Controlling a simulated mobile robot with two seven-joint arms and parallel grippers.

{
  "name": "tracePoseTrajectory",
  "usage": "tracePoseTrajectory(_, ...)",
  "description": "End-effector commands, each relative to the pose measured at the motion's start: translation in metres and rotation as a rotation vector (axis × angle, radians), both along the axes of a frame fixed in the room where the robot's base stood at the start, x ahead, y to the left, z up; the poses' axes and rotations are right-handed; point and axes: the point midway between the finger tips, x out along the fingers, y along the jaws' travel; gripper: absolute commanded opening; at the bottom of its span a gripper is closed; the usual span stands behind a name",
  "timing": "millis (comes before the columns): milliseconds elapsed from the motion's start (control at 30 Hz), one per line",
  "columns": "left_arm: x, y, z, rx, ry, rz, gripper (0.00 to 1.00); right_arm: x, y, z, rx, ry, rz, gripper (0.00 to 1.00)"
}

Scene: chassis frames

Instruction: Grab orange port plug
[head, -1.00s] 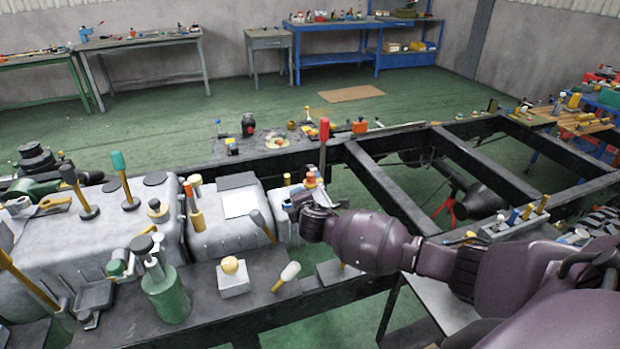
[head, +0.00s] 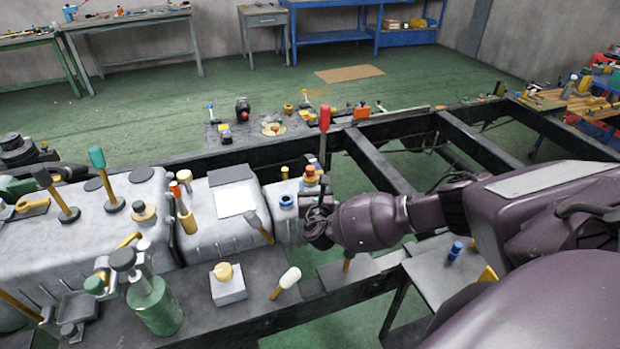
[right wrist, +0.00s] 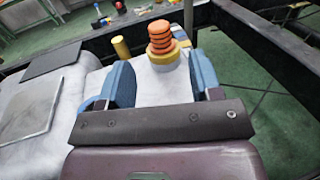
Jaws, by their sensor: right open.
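The orange port plug (right wrist: 160,38) is a ribbed orange piece on a yellow collar, standing upright on the grey casing in the right wrist view. In the head view the plug (head: 310,173) shows small at the right end of the casing, just beyond my right gripper (head: 317,205). In the right wrist view my right gripper (right wrist: 162,78) is open. Its two blue fingers point toward the plug, which shows between and just past their tips, and nothing is held. My left gripper is not in view.
A red-handled lever (head: 324,130) rises close behind the plug. A yellow cylinder (right wrist: 121,47) stands left of it in the wrist view. A grey lever (head: 258,226) and white-tipped handle (head: 290,277) are nearby. Dark chassis rails (head: 380,170) run behind.

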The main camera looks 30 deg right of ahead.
Motion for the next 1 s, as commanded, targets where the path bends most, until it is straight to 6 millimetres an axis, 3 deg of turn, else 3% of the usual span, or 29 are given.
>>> tracePoseTrajectory(333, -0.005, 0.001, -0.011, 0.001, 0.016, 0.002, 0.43, 0.025, -0.013, -0.001, 0.001, 0.000, -0.001, 0.58)
tracePoseTrajectory(633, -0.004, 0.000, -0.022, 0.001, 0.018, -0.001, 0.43, 0.058, -0.031, -0.003, 0.003, 0.002, 0.000, 0.58)
tracePoseTrajectory(967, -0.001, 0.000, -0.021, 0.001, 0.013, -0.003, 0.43, 0.064, -0.034, -0.001, 0.004, 0.001, 0.000, 0.58)
tracePoseTrajectory(1000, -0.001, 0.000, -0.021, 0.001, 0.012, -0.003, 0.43, 0.064, -0.034, -0.001, 0.004, 0.001, 0.000, 0.54)
